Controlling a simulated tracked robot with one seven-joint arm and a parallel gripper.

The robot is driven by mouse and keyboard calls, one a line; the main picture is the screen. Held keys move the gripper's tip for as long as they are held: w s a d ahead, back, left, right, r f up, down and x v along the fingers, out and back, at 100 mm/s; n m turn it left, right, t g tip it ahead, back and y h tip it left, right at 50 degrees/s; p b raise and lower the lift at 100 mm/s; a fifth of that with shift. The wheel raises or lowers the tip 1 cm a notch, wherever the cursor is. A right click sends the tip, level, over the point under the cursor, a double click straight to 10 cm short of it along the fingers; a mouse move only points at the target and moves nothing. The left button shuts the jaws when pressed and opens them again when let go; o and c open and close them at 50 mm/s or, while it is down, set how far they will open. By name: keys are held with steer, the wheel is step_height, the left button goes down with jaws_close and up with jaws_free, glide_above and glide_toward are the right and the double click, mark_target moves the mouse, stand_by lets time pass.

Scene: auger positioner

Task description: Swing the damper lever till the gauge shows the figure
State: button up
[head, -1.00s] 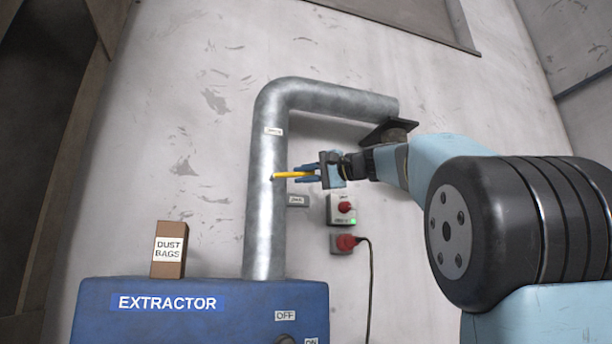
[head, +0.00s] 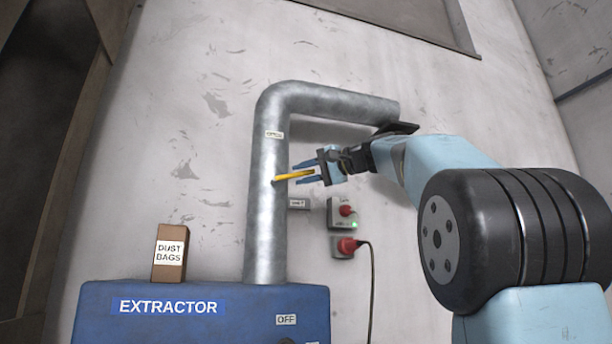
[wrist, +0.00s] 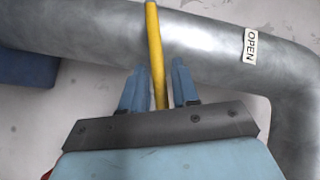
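The yellow damper lever (head: 290,177) sticks out to the right from the grey metal duct (head: 265,215), its outer end tilted slightly up. My gripper (head: 304,173) is at the lever's outer part with its blue fingers apart, one on each side. In the wrist view the lever (wrist: 154,45) runs between the fingers of my gripper (wrist: 159,82), with a visible gap on both sides. An OPEN label (wrist: 250,46) is on the duct above the lever. I cannot make out a gauge or a figure in either view.
A small grey label plate (head: 298,204) and a switch box with a red knob and green light (head: 342,212) are on the wall below my gripper. The blue extractor (head: 200,322) carries a dust bags box (head: 170,255).

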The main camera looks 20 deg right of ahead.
steer(key=shift+o, duration=0.7)
steer(key=f+v, duration=0.1)
steer(key=v, duration=1.2)
steer(key=shift+s+d+r, duration=0.25)
steer(key=shift+d+r, duration=0.05)
steer(key=shift+r, duration=0.25)
steer(key=shift+c, duration=0.5)
